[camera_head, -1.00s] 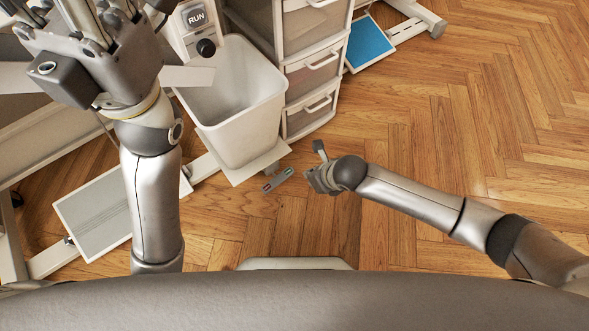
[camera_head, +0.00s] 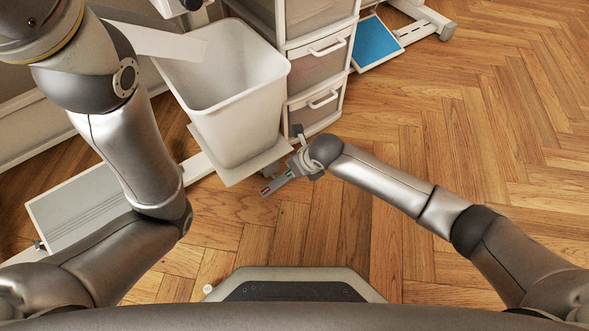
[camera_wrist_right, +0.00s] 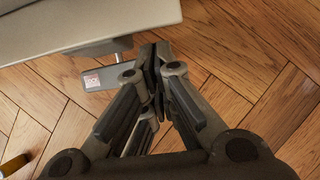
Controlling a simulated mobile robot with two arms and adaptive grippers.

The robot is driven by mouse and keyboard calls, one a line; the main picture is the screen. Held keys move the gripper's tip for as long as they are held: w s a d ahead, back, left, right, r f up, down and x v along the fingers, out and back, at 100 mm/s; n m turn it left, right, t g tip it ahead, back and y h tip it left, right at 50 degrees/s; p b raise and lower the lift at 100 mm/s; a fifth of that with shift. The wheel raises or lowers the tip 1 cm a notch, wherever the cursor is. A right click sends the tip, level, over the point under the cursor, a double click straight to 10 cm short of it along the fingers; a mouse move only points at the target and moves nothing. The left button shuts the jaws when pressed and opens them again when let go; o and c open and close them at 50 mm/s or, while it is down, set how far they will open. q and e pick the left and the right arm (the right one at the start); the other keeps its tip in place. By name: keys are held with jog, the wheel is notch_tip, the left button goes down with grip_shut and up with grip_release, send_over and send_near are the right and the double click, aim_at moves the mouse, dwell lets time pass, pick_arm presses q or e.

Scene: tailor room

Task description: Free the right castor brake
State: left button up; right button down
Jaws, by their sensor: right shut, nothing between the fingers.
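The brake lever (camera_head: 277,185) is a small grey bar with a red and a green mark, low beside the white bin's base plate. My right gripper (camera_head: 297,160) is at its right end in the head view, very close to it. In the right wrist view the lever (camera_wrist_right: 92,78) shows its red mark left of the fingertips (camera_wrist_right: 155,68). The fingers are together and hold nothing. They seem to be at or against the lever's end; contact cannot be told.
The white bin (camera_head: 222,85) stands on a base plate (camera_head: 240,166) above the lever. A drawer unit (camera_head: 316,68) stands behind it. A grey pedal plate (camera_head: 80,208) lies left, a blue one (camera_head: 376,44) at the back. The wooden floor at right is clear.

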jog(key=shift+w+a+f, duration=0.15)
jog(key=shift+w, duration=0.05)
jog(key=shift+f, duration=0.25)
jog(key=shift+f+b, duration=0.35)
jog(key=shift+f, duration=0.15)
jog(key=shift+r, duration=0.15)
